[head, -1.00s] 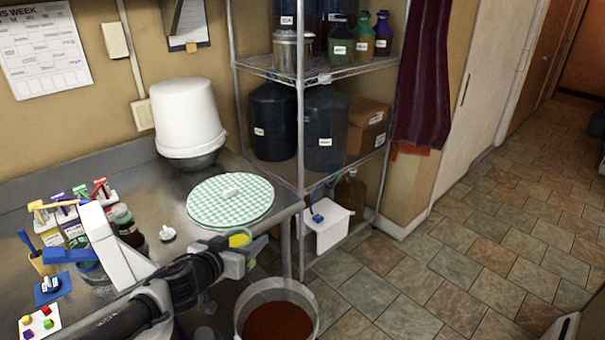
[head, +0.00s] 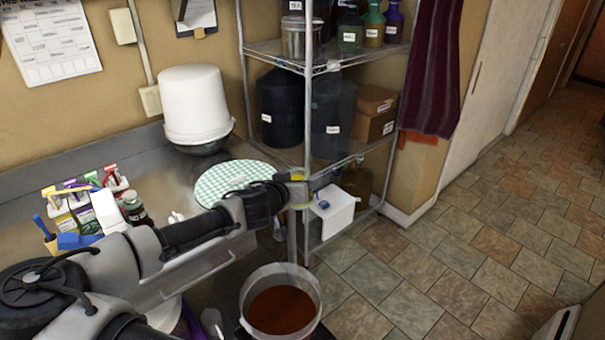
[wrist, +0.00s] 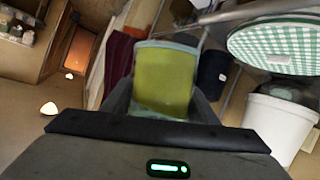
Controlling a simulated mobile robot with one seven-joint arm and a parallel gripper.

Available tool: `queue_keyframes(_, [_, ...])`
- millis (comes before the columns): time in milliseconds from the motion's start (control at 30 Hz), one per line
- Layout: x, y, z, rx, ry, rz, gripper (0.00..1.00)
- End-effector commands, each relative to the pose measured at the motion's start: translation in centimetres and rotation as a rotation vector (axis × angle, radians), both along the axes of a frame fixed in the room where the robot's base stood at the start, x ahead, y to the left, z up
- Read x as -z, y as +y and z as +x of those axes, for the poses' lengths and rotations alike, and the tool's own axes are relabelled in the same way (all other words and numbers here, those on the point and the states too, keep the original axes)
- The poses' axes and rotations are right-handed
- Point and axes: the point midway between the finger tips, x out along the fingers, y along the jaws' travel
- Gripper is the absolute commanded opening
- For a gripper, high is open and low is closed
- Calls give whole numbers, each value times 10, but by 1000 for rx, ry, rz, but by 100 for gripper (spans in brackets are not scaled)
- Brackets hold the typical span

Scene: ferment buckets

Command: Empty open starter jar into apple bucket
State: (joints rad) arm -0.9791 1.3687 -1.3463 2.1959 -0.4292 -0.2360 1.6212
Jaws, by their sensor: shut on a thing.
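My gripper (head: 300,190) is shut on the starter jar, a clear jar with a broad yellow-green band. The jar (wrist: 163,80) fills the middle of the wrist view between the two fingers. In the head view my gripper and arm mostly hide it, and I cannot tell its exact tilt or what is inside. An open white bucket (head: 246,300) with reddish-brown contents stands low, below the gripper and slightly left in the picture. The jar is apart from it. No label shows on this bucket, so I cannot confirm it is the apple one.
A wire shelf (head: 275,50) with dark jugs stands just behind the gripper. A green-checked cloth cover (head: 225,178) and an upturned white bucket (head: 195,105) are on the steel counter. Small packets and jars crowd the counter's left. Tiled floor (head: 450,230) is open to the right.

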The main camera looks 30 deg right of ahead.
Motion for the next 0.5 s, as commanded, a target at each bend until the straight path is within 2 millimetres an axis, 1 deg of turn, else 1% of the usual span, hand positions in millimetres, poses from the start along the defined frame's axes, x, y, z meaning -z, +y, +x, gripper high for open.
queue_keyframes(500, [51, -1, -1, -1, 27, -24, 19])
